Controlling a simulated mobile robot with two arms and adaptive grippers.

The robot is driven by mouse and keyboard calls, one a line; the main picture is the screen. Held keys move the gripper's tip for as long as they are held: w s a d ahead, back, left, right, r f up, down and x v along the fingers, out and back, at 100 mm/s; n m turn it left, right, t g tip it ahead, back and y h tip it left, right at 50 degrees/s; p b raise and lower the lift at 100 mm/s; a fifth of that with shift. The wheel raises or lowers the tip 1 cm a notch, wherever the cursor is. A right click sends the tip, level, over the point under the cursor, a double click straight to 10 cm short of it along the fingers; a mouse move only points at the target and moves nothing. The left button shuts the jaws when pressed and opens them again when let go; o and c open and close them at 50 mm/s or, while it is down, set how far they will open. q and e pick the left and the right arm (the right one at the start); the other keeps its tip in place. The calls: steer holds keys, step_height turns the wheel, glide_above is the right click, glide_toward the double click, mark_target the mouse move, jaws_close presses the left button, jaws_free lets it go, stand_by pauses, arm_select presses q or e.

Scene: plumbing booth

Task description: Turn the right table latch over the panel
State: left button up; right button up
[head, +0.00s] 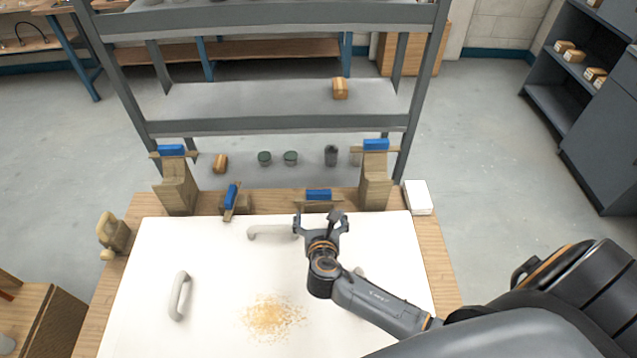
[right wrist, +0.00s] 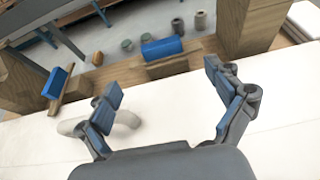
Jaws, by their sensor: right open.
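The right table latch (head: 318,195) has a blue grip on a wooden bar and sits on the table's back strip, lying parallel to the panel's back edge. It also shows in the right wrist view (right wrist: 162,50), ahead of the gap between the fingers. The white panel (head: 215,265) lies flat on the wooden table. My right gripper (head: 321,222) is open and empty, above the panel's back part and just short of the latch. Its two blue-padded fingers (right wrist: 165,100) are spread wide. My left gripper is out of view.
The left table latch (head: 231,197) points toward the panel. Wooden posts (head: 176,188) with blue-topped latches flank the back edge. Pale handles (head: 180,296) and a patch of sawdust (head: 272,318) are on the panel. A grey shelf rack (head: 270,126) stands behind.

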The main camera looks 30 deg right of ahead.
mark_target(319, 194)
steer(key=x, duration=0.5)
steer(key=shift+w+d, duration=0.15)
steer(key=shift+w, duration=0.15)
steer(key=x, duration=0.3)
steer(key=shift+w+d+f, duration=0.15)
steer(key=shift+w+f, duration=0.05)
steer(key=shift+w, duration=0.1)
steer(key=x, duration=0.3)
steer(key=shift+b, duration=0.35)
steer(key=shift+w, duration=0.15)
steer(key=shift+d, duration=0.1)
steer(key=shift+c, duration=0.5)
steer(key=c, duration=1.6)
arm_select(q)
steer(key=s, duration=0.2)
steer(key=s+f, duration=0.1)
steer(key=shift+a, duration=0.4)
